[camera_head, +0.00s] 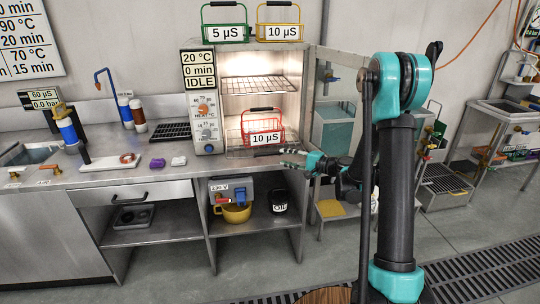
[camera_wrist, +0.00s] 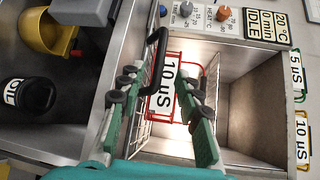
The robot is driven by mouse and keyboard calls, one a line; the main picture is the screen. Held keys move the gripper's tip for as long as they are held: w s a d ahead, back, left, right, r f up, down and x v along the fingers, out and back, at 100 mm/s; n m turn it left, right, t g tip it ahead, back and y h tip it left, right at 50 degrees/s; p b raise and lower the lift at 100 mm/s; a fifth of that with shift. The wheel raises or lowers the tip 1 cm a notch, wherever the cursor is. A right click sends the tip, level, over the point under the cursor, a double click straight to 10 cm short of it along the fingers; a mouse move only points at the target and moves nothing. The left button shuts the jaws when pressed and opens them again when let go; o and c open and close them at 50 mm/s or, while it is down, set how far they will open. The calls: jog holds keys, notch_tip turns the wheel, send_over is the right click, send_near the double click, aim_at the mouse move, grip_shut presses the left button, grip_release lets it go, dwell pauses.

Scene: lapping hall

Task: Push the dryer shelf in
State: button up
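The dryer (camera_head: 205,150) stands on the bench with its door (camera_head: 334,105) swung open to the right and its chamber lit. The lower wire dryer shelf (camera_head: 238,155) sticks out of the chamber front; it also shows in the wrist view (camera_wrist: 143,128). A red basket (camera_head: 275,127) labelled 10 µS stands on it. My gripper (camera_head: 287,153) is at the shelf's front, pointing left. In the wrist view its teal fingers (camera_wrist: 157,84) are apart, with a black bar handle (camera_wrist: 158,45) at the shelf front between them. I cannot tell whether they touch it.
An upper wire rack (camera_head: 255,85) sits inside the dryer. Green (camera_head: 224,33) and yellow (camera_head: 279,32) baskets stand on top. The panel (camera_head: 199,78) reads 20 °C, 0 min, IDLE. An oil pot (camera_head: 279,201) and yellow pot (camera_head: 237,213) sit below the bench.

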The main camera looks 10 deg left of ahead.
aim_at(271, 154)
jog(key=x, duration=0.8)
jog(key=shift+w+a, duration=0.15)
jog(key=shift+a, duration=0.15)
jog(key=shift+c, duration=0.2)
grip_shut()
